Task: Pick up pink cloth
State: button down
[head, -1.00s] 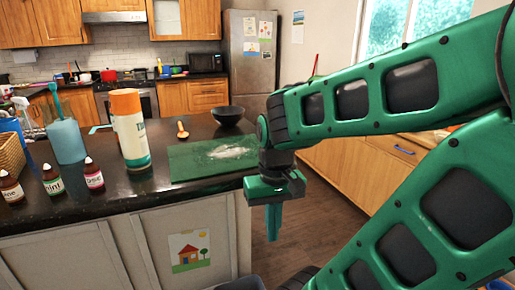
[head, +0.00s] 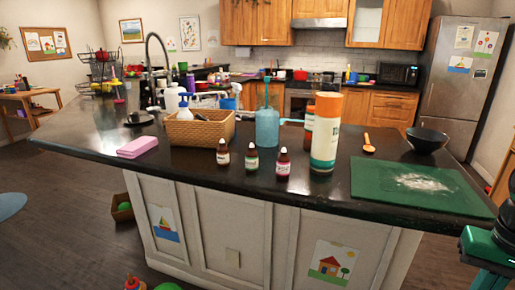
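A folded pink cloth (head: 138,147) lies flat on the dark counter (head: 90,140), near its front edge at the left. Nothing touches it. Part of my green gripper (head: 487,252) shows at the lower right edge of the head view, in front of the counter's right end and far to the right of the cloth. Its fingertips are cut off by the frame, so I cannot tell whether it is open or shut.
A wicker basket (head: 200,130) stands right of the cloth. A green board (head: 415,195) with white powder lies at right. The counter around the cloth is mostly clear.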

aim_at(133, 150)
jog(key=z, duration=1.2)
jog(key=k, duration=1.15)
jog(key=u, duration=1.7)
jog(key=i, duration=0.9)
